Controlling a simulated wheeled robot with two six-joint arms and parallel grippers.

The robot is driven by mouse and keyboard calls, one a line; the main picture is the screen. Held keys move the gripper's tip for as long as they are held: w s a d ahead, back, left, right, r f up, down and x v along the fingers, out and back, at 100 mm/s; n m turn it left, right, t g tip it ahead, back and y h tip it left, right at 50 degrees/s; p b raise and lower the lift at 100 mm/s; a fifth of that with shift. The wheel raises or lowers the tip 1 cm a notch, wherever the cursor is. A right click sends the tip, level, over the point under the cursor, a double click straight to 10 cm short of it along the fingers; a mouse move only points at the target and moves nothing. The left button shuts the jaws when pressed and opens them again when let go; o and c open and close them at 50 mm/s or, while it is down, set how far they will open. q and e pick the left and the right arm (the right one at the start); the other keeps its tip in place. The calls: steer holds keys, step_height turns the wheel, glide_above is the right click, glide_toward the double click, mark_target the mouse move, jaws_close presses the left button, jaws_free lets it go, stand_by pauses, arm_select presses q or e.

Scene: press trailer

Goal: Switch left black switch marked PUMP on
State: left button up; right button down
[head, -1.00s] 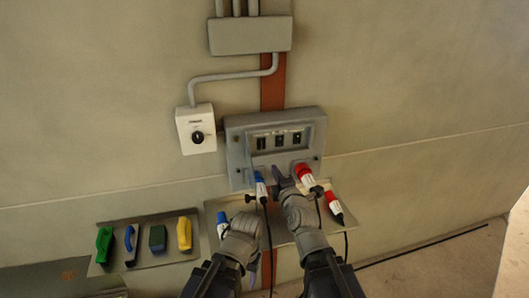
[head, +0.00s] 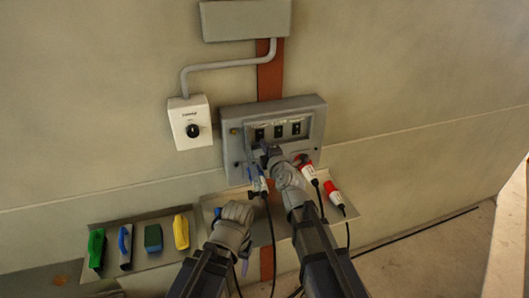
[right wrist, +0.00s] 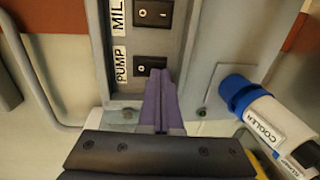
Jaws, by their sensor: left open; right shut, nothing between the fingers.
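The PUMP switch (right wrist: 150,66) is a black rocker beside its white PUMP label in the right wrist view. In the head view it is the leftmost switch (head: 259,133) on the grey panel (head: 232,112). My right gripper (right wrist: 160,76) is shut and empty. Its purple fingertips are at the PUMP switch's lower edge, partly covering it; I cannot tell whether they touch. In the head view the right gripper (head: 262,153) is in front of the panel's lower left. My left gripper (head: 250,228) is open, lower down by the shelf. The rocker's position is unclear.
The MILL switch (right wrist: 153,13) is beside PUMP. A blue plug (right wrist: 240,93) sits close to the right of my right fingers; a red plug (head: 306,166) is further right. Cables hang below. A white rotary switch box (head: 190,124) and a shelf of brushes (head: 140,215) are left.

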arm_select(q)
steer(key=shift+a+f, duration=0.1)
steer(key=shift+a, duration=0.1)
arm_select(e)
steer(key=shift+w+a, duration=0.1)
steer(key=shift+w, duration=0.5)
steer(key=shift+s, duration=0.1)
